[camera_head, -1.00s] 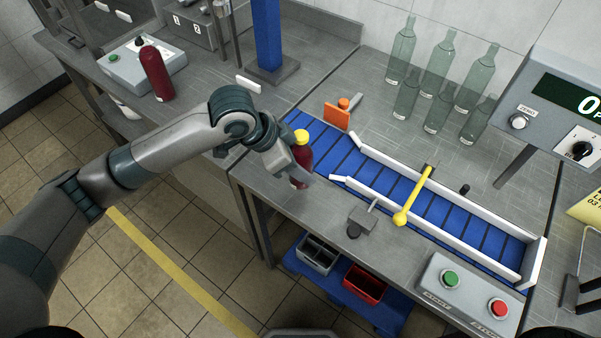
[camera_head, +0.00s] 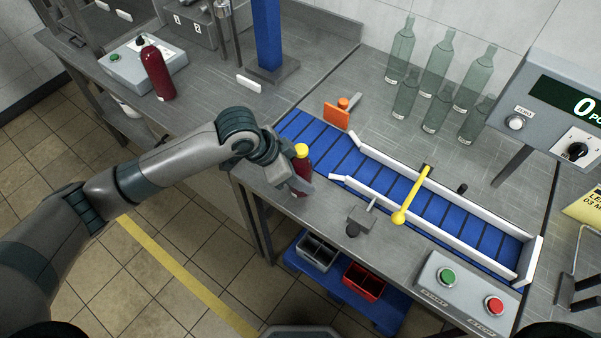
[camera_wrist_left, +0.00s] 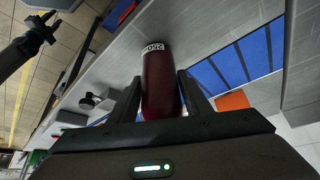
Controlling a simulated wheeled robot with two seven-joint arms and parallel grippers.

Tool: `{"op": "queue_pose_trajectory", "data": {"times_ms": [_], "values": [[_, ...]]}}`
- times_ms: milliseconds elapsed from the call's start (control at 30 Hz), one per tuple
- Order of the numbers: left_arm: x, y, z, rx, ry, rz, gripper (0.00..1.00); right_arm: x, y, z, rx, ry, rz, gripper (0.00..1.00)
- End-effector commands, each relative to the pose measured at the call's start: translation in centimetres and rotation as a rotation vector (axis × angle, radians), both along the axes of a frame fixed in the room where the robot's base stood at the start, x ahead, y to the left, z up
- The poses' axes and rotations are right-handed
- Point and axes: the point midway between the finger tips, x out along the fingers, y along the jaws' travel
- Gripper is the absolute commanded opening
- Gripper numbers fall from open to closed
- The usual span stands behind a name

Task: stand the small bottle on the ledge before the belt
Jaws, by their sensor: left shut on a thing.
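The small bottle, dark red with a yellow cap (camera_head: 302,151), is upright at the near left end of the blue belt (camera_head: 330,150). My left gripper (camera_head: 301,180) is shut on its body. In the left wrist view the bottle (camera_wrist_left: 160,85) sits between the two fingers, with a white "250" label band near its far end. The bottle's base is close over the steel ledge (camera_head: 322,208) along the belt's front side. I cannot tell whether it touches the ledge.
A larger red bottle (camera_head: 158,73) stands at the back left. An orange paddle (camera_head: 337,116) stands beyond the belt. A grey bracket (camera_head: 361,218) and a yellow lever (camera_head: 411,196) are to the right. Several clear green bottles (camera_head: 437,70) stand behind.

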Motion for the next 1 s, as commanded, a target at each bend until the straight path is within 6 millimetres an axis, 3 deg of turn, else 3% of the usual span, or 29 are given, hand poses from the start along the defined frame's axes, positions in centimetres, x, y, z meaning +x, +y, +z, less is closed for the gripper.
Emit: {"op": "queue_pose_trajectory", "data": {"times_ms": [33, 100, 567, 767, 1000], "values": [[0.0, 0.0, -0.1, 0.000, 0.000, 0.000, 0.49, 0.0, -0.1, 0.0, -0.001, 0.000, 0.000, 0.31], [0.0, 0.0, -0.1, 0.000, 0.000, 0.000, 0.63, 0.0, -0.2, 0.0, -0.002, 0.000, 0.001, 0.31], [0.0, 0.2, 0.5, 0.000, -0.001, 0.000, 0.63, 0.0, -0.3, -0.1, -0.003, 0.000, 0.001, 0.31], [-0.4, 1.2, 2.3, 0.000, -0.003, -0.001, 0.63, 0.0, -0.3, -0.6, -0.003, 0.000, 0.001, 0.31], [-1.0, 3.1, 5.9, 0.001, -0.005, 0.000, 0.63, 0.0, -0.3, -1.4, -0.003, 0.000, 0.001, 0.31]]}}
